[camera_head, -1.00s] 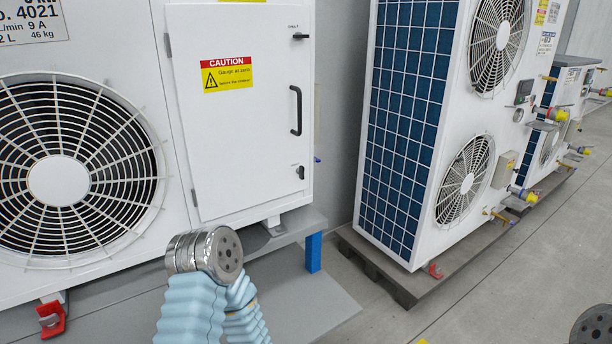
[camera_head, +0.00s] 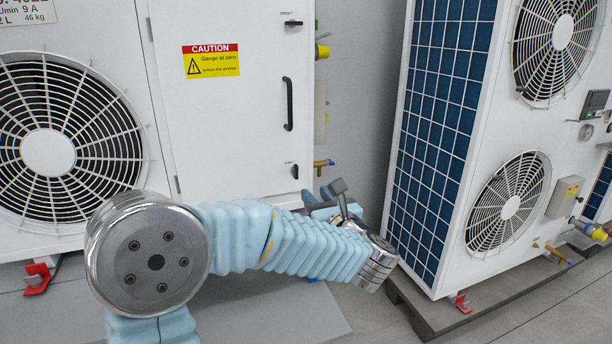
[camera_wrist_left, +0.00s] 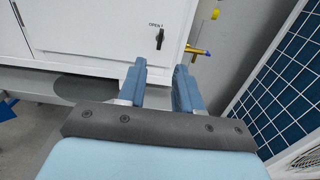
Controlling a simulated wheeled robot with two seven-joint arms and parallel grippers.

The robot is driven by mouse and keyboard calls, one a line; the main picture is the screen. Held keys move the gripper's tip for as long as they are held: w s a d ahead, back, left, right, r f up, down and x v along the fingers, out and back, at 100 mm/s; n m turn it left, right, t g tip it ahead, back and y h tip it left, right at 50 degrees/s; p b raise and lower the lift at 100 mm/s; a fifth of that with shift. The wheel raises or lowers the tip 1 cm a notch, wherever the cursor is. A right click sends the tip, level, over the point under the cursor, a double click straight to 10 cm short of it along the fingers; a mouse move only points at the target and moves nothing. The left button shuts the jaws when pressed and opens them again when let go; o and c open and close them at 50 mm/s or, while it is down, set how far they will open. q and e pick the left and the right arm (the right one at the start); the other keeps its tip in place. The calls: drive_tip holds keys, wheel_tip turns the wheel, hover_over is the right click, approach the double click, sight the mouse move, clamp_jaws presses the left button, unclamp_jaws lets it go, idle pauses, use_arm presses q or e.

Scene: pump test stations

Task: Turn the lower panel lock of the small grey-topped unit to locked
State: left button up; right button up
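The lower panel lock (camera_head: 294,171) is a small dark knob low on the right side of a white unit's door (camera_head: 235,110). In the left wrist view the lock (camera_wrist_left: 160,39) stands upright, beside a small label that reads like "OPEN". My left gripper (camera_head: 318,194) is just below and right of the lock in the head view, partly hidden by its own wrist. In the left wrist view its two blue fingers (camera_wrist_left: 160,68) are apart and empty, with the lock beyond and between their tips, not touched. The unit's top is out of view. My right gripper is not in view.
An upper lock (camera_head: 293,23) and a black door handle (camera_head: 288,104) are on the same door. A brass valve (camera_head: 323,163) sticks out just right of the lower lock. A taller white unit (camera_head: 475,190) with a blue grille stands close on the right.

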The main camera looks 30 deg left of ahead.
sight(297, 172)
use_arm(q)
drive_tip(key=p+x, duration=0.2)
drive_tip(key=x, duration=1)
drive_tip(key=shift+d, duration=0.1)
clamp_jaws()
